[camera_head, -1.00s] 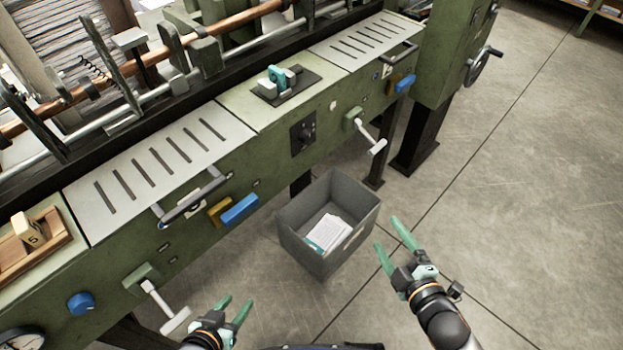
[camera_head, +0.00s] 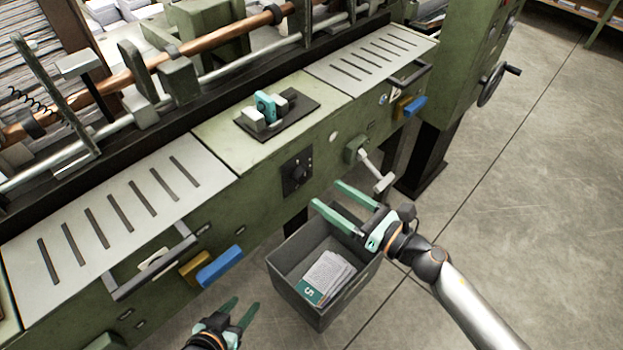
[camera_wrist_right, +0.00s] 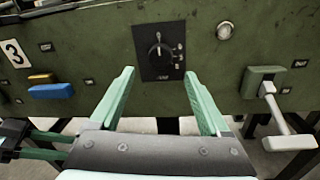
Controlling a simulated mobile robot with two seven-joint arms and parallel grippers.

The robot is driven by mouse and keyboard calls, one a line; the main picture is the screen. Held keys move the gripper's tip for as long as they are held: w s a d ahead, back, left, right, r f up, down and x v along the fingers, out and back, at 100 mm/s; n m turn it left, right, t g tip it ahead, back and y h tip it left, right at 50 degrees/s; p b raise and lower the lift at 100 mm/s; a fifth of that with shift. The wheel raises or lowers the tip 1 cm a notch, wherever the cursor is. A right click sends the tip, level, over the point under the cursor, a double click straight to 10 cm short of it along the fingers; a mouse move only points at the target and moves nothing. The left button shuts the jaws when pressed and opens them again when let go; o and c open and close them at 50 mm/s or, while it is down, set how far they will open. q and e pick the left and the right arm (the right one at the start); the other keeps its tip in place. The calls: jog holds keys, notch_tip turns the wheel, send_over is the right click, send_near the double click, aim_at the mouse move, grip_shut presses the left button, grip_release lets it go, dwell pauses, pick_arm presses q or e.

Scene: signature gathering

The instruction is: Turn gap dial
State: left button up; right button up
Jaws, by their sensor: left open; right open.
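The gap dial seems to be the black knob on a dark square plate (camera_head: 297,174) on the green machine's front face. In the right wrist view the knob (camera_wrist_right: 159,51) shows upright, with small markings to its right. My right gripper (camera_head: 328,194) is open and empty, in front of the machine and above the grey bin. In its wrist view the open fingers (camera_wrist_right: 158,92) stand apart below and either side of the dial plate, not touching it. My left gripper (camera_head: 243,309) is open and empty, low at the bottom of the head view.
A grey bin (camera_head: 354,294) with printed sheets stands on the floor below the dial. A white-handled crank (camera_head: 377,176) sticks out right of the dial.

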aim_at(305, 179)
jog(key=x, duration=0.6)
jog(key=shift+w+a, duration=0.1)
jog(key=shift+w, duration=0.05)
jog(key=shift+c, duration=0.2)
grip_shut()
